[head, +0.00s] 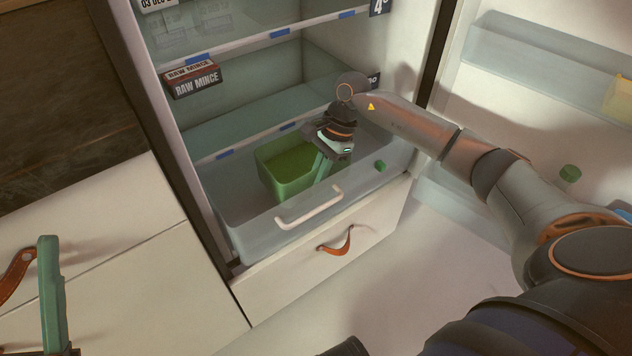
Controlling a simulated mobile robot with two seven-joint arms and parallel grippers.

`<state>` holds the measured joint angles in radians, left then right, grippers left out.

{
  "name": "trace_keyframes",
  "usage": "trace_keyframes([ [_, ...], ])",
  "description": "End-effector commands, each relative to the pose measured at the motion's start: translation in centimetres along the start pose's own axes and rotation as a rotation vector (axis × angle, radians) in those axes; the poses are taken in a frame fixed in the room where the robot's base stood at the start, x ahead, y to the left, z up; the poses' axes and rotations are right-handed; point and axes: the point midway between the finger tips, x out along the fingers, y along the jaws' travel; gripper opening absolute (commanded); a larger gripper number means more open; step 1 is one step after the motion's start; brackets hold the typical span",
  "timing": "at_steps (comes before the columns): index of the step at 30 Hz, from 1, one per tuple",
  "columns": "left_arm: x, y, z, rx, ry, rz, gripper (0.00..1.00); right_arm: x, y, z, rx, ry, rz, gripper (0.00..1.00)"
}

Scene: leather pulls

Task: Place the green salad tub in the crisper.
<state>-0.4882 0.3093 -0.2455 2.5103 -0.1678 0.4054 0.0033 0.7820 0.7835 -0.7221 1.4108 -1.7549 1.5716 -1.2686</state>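The green salad tub (284,176) is inside the clear crisper (266,238), toward its left and back part. It looks roughly upright. My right gripper (323,168) points down at the tub's right wall, with a pale green finger overlapping that side. The far finger is hidden, so I cannot tell whether it grips the rim. The crisper has a white handle (309,206) on its front. My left gripper (50,295) is at the lower left edge, with one green finger showing beside a brown leather pull.
A raw mince box (196,83) sits on the shelf above, at the left. The open fridge door (535,60) with bins is at the right. A drawer with a leather pull (337,243) is below the crisper.

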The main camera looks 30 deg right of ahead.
Motion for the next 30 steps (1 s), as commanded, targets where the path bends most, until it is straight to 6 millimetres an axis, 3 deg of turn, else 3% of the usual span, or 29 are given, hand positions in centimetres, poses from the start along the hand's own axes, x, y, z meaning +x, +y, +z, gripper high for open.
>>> trace_keyframes([
  [19, -0.7, 0.5, 0.7, -0.002, 0.0, 0.008, 0.5, 0.9, -0.1, -0.3, -0.001, -0.001, -0.003, 0.0],
  [21, -0.7, 0.5, 0.7, -0.003, 0.0, 0.008, 0.5, 1.0, 0.0, -0.4, 0.0, 0.0, 0.0, 0.11],
  [27, -0.7, 0.5, 0.7, -0.003, 0.0, 0.008, 0.5, 1.0, 0.0, -0.4, 0.0, 0.0, 0.0, 0.34],
  [30, -0.7, 0.5, 0.7, -0.003, 0.0, 0.007, 0.5, 1.0, 0.0, -0.4, 0.0, 0.0, 0.0, 0.34],
])
